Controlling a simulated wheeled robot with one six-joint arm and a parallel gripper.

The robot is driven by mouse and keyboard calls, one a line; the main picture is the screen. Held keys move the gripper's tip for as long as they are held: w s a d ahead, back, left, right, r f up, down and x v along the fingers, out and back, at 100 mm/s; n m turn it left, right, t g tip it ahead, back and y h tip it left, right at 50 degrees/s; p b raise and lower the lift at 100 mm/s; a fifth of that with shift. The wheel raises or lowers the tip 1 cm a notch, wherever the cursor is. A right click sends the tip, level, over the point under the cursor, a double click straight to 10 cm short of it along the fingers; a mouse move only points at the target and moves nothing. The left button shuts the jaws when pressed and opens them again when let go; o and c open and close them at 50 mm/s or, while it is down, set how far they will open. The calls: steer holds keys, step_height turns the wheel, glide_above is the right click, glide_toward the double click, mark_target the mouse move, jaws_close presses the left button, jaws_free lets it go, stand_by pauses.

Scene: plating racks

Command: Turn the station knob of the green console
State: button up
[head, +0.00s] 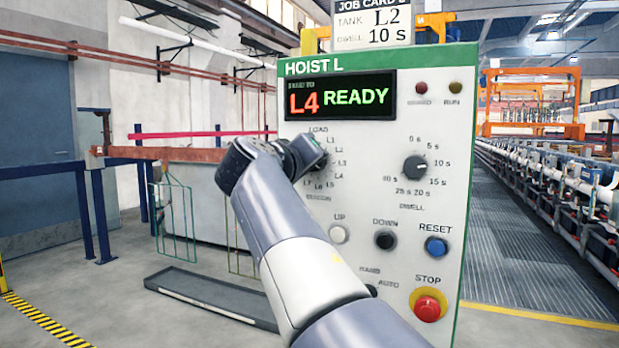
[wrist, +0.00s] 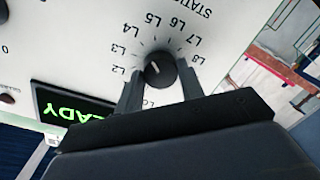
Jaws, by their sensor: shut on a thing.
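The green console (head: 462,200) has a white panel with a green border and is headed HOIST L. Its display (head: 340,97) reads L4 READY in the head view. The station knob (wrist: 158,70) is black and round with a pale pointer line, which points toward L4 in the inverted wrist view. My gripper (wrist: 163,80) is shut on the station knob, with one finger on each side. In the head view my gripper (head: 308,154) is at the station dial and hides most of the knob. A job card (head: 378,22) above reads TANK L2, DWELL 10 s.
The dwell knob (head: 415,167) is to the right of the station dial. Below are the UP button (head: 339,234), the DOWN button (head: 385,240), the blue RESET button (head: 436,248) and the red STOP button (head: 428,306). A grey tray (head: 212,296) lies on the floor at left.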

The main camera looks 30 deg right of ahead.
steer(key=shift+f+m+b, duration=0.15)
steer(key=shift+m+b, duration=1.25)
steer(key=shift+m, duration=0.6)
steer(key=o, duration=1)
steer(key=v, duration=1)
steer(key=shift+s+a, duration=0.2)
steer(key=shift+s, duration=0.2)
steer(key=x, duration=1)
steer(key=shift+w+d, duration=0.25)
steer(key=shift+w, duration=0.1)
